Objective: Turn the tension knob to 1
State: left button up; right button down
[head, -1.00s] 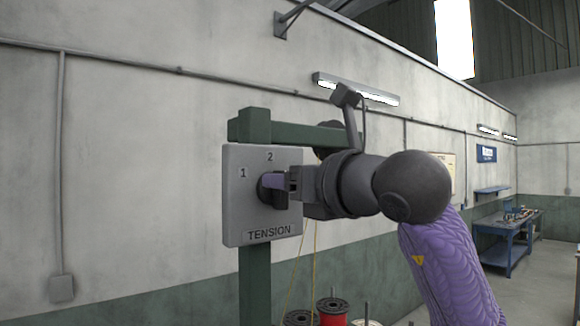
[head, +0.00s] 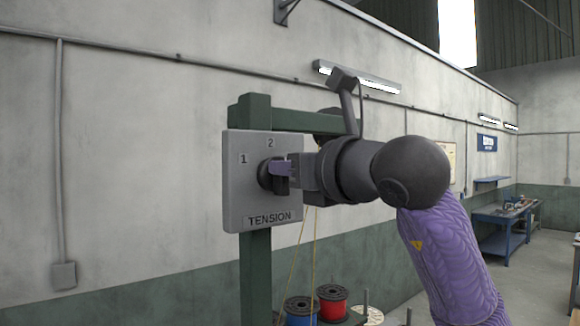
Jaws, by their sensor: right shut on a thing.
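The tension panel (head: 236,203) is a pale grey square plate with the numbers 1 and 2 and the word TENSION. The dark round tension knob (head: 264,176) sits at its middle, partly covered by the fingers. Where the knob points is hard to tell. The gripper hides the panel's right part, where no number shows. My left gripper is out of view.
A green post (head: 255,268) carries the panel, with a green beam reaching right. Below stand a blue spool (head: 299,312) and a red spool (head: 332,302), with yellow wire rising from them. A blue workbench (head: 500,217) stands far right.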

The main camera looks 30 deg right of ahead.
jog(key=n, duration=0.7)
jog(key=a+n, duration=0.1)
jog(key=n, duration=0.3)
jog(key=shift+s+f, duration=0.1)
jog(key=shift+f, duration=0.15)
jog(key=shift+n, duration=0.3)
jog(key=c, duration=0.6)
grip_release()
jog(key=s+b, duration=0.3)
jog(key=s, duration=0.6)
jog(key=shift+s+d+b, duration=0.35)
jog(key=shift+s+d, duration=0.05)
